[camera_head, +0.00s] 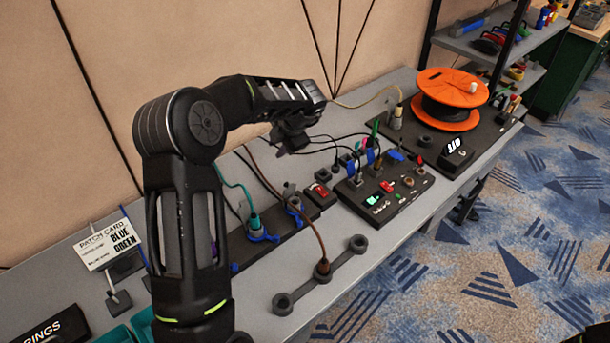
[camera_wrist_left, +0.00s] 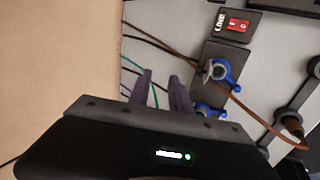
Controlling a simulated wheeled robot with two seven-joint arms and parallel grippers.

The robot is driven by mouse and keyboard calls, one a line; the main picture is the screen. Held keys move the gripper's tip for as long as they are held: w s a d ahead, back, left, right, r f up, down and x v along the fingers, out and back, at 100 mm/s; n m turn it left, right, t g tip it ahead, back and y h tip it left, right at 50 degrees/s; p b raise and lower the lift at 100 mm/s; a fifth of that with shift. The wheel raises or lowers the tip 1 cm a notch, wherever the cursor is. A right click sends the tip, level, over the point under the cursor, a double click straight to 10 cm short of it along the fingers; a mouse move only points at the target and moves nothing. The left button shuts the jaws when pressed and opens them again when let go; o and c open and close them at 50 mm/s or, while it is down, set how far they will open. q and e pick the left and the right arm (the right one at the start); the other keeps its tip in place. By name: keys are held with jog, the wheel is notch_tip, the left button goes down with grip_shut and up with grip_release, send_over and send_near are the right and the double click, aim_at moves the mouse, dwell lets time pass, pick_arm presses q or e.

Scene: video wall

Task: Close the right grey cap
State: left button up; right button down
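The right grey cap (camera_head: 289,188) is a small grey piece at a blue-ringed socket (camera_head: 295,205) on a dark strip on the desk. In the left wrist view the grey cap (camera_wrist_left: 217,71) shows at the upper blue ring (camera_wrist_left: 234,72); whether it is fully open is hard to tell. My left gripper (camera_head: 284,150) is above and behind the strip, apart from the cap. In the left wrist view its two purple fingers (camera_wrist_left: 161,76) are spread with nothing between them. My right gripper is not in view.
A teal plug (camera_head: 254,222) sits in the left blue-ringed socket. A red switch (camera_head: 320,190) is right of the strip. A brown cable runs to a grey three-ring bar (camera_head: 322,275) in front. A cable-filled panel (camera_head: 385,185) and an orange reel (camera_head: 450,90) stand farther right.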

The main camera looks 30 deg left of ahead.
aim_at(287, 187)
pick_arm(q)
jog(key=s+d+f+g+h, duration=0.1)
jog(key=d+f+h, duration=0.1)
jog(key=d, duration=0.4)
jog(key=shift+s+d+n+h, duration=0.3)
jog(key=shift+s+n+h, duration=0.1)
jog(key=shift+h, duration=0.3)
jog(key=shift+f, duration=0.1)
jog(key=p+x, duration=0.1)
jog(key=x, duration=0.6)
jog(key=shift+a+f, duration=0.15)
jog(key=shift+f, duration=0.2)
jog(key=shift+c, duration=0.6)
grip_shut()
